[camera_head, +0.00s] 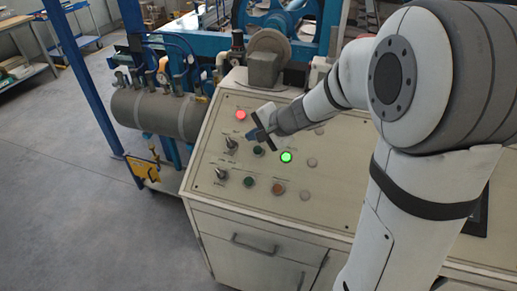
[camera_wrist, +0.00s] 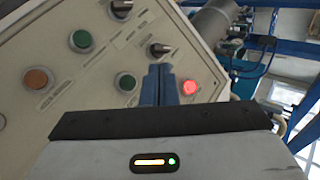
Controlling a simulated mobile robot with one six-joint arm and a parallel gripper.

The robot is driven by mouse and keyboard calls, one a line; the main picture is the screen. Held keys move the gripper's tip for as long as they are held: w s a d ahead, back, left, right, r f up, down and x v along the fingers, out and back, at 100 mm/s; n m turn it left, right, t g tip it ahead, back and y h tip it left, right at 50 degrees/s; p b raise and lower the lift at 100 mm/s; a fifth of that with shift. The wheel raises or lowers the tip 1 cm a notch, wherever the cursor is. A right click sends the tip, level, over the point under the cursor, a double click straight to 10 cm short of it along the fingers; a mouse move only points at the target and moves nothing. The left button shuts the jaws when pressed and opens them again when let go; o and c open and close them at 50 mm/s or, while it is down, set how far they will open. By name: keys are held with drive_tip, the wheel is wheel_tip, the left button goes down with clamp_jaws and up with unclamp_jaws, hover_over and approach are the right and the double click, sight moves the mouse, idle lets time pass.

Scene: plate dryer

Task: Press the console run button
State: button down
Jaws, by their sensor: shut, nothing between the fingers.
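The console (camera_head: 212,160) has a sloped cream panel of lamps, knobs and buttons. A red lamp (camera_head: 241,115) and a green lamp (camera_head: 286,157) glow. Two dark green buttons stand on the panel, an upper one (camera_head: 258,151) and a lower one (camera_head: 249,181); an orange button (camera_head: 278,188) is right of the lower. The labels are too small to read, so I cannot tell which is the run button. My gripper (camera_head: 257,135) is shut and empty over the upper panel. In the wrist view its blue fingers (camera_wrist: 158,80) appear between a green button (camera_wrist: 125,82) and the red lamp (camera_wrist: 190,87).
Two black selector knobs, an upper one (camera_head: 232,144) and a lower one (camera_head: 221,174), stand at the panel's left. A grey motor (camera_head: 265,65) sits behind the panel. A grey tank (camera_head: 158,113) and blue frame posts stand left. My arm hides the panel's right part.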

sight(258, 150)
drive_tip(key=shift+f, duration=0.1)
drive_tip(key=w+f+b, duration=0.1)
drive_tip(key=f, duration=0.1)
drive_tip(key=w+d+f+b, duration=0.1)
drive_tip(key=f, duration=0.1)
drive_tip(key=w+f+b, duration=0.1)
drive_tip(key=f, duration=0.1)
drive_tip(key=shift+w+d+f+b, duration=0.2)
drive_tip(key=shift+f+b, duration=0.1)
drive_tip(key=shift+w+d+f+b, duration=0.15)
drive_tip(key=shift+w+f+b, duration=0.15)
drive_tip(key=shift+f+b, duration=0.15)
idle(1.6)
drive_tip(key=shift+w+d+f+b, duration=0.1)
drive_tip(key=shift+w+f+b, duration=0.2)
drive_tip(key=shift+b, duration=0.35)
drive_tip(key=shift+w+f+b, duration=0.15)
drive_tip(key=shift+f+b, duration=0.25)
drive_tip(key=shift+b, duration=0.1)
idle(0.3)
drive_tip(key=shift+r, duration=0.1)
idle(0.3)
drive_tip(key=shift+s+r, duration=0.4)
drive_tip(key=shift+r, duration=0.25)
